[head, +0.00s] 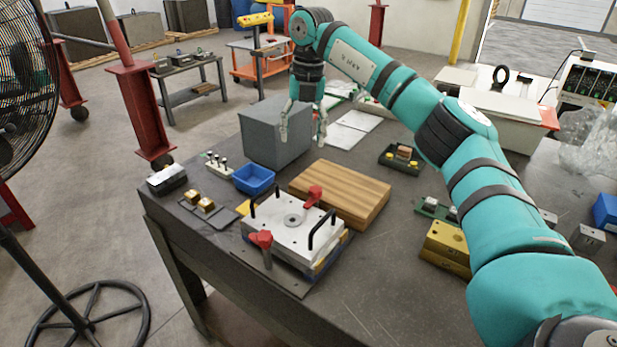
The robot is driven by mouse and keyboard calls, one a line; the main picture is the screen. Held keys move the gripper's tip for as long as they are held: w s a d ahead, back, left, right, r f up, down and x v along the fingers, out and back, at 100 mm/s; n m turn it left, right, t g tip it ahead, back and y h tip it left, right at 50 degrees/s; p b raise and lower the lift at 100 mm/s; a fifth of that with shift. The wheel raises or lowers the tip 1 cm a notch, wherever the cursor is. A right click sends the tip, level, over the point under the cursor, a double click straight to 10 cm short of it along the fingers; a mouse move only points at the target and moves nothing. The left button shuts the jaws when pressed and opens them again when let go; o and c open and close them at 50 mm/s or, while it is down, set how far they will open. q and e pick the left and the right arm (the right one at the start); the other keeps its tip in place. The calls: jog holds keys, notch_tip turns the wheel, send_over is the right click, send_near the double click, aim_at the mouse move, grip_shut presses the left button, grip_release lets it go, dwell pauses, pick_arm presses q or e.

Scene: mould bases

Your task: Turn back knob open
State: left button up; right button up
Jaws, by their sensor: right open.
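A mould base (290,225) with a pale metal top plate and two black handles sits near the table's front left edge. Its red back knob (314,195) is at the plate's far side, and its red front knob (261,241) is at the near corner. My right gripper (303,141) points down with its fingers apart and empty. It shows in front of the grey block, beyond the wooden board and the back knob, touching neither knob. My left gripper is out of view.
A wooden board (345,194) lies just behind the mould base. A blue bin (254,178) and a large grey block (262,140) stand farther back. Yellow blocks (445,248) are to the right.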

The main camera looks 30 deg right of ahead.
aim_at(316, 189)
jog(key=shift+m+h, duration=0.4)
jog(key=shift+h, duration=0.1)
jog(key=d+f+p, duration=0.1)
jog(key=f, duration=0.3)
jog(key=s+d+f+p, duration=0.1)
jog(key=f, duration=0.4)
jog(key=f+p, duration=0.1)
jog(key=f, duration=0.3)
jog(key=shift+s+d+f+p, duration=0.15)
jog(key=shift+d+f+p, duration=0.15)
jog(key=shift+d, duration=0.1)
jog(key=shift+f, duration=0.75)
jog(key=shift+c, duration=0.4)
jog(key=c, duration=1.1)
jog(key=shift+o, duration=0.2)
